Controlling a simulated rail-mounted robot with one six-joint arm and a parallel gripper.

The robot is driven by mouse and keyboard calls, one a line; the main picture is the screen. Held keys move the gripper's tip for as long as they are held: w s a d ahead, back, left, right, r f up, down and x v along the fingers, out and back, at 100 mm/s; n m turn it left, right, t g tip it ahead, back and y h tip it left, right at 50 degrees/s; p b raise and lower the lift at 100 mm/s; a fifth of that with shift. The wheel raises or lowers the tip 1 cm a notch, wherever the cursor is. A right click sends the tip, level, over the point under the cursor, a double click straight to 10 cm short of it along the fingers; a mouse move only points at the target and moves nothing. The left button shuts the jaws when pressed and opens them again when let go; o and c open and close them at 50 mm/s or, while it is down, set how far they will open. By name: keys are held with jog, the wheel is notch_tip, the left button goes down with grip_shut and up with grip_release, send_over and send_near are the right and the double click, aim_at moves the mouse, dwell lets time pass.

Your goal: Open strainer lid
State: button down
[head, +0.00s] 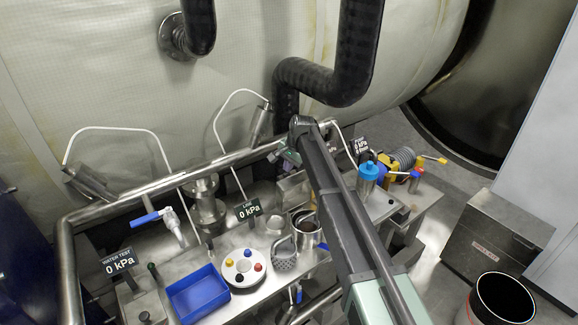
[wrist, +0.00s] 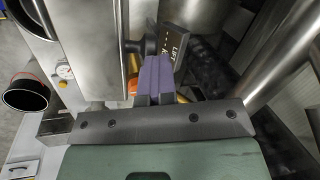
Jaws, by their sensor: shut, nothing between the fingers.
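My gripper (wrist: 160,82) shows in the wrist view with its purple-grey fingers together and empty. The fingertips are close to a dark round knob (wrist: 136,46) on a steel face and a dark sign (wrist: 182,46) starting "LIFT"; I cannot tell whether they touch. In the head view my arm hides most of this area. A perforated grey basket with a handle (head: 284,258) stands on the steel bench beside an open steel cylinder (head: 307,228). I cannot make out for certain which part is the strainer lid.
On the bench are a blue tray (head: 198,292), a round white holder (head: 244,268) and a blue-handled valve (head: 150,218). A blue-capped bottle (head: 368,178) stands right of my arm. A steel rail (head: 160,184) runs behind. A bin (head: 500,296) and steel box (head: 495,240) stand right.

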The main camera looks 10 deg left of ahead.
jog(key=s+d+r+p, duration=0.1)
jog(key=d+r+p, duration=0.1)
jog(key=shift+s+d+r, duration=0.15)
jog(key=shift+s+d, duration=0.2)
notch_tip(320, 180, up, 10)
jog(key=w+p, duration=0.3)
jog(key=p, duration=0.7)
jog(key=s+d+f+n+h+b, duration=0.1)
jog(key=s+d+f+b, duration=0.3)
jog(key=s+d, duration=0.4)
jog(key=s+d+f+n+h+b, duration=0.1)
jog(key=s+d+f+n+b, duration=0.2)
jog(key=s, duration=1.5)
jog(key=s+d+f+n+g+h+b, duration=0.1)
jog(key=s+d+f+b, duration=0.3)
jog(key=s+d, duration=0.8)
jog(key=shift+s+d+f+n+b, duration=0.4)
jog(key=shift+s+f, duration=0.1)
jog(key=shift+f, duration=0.35)
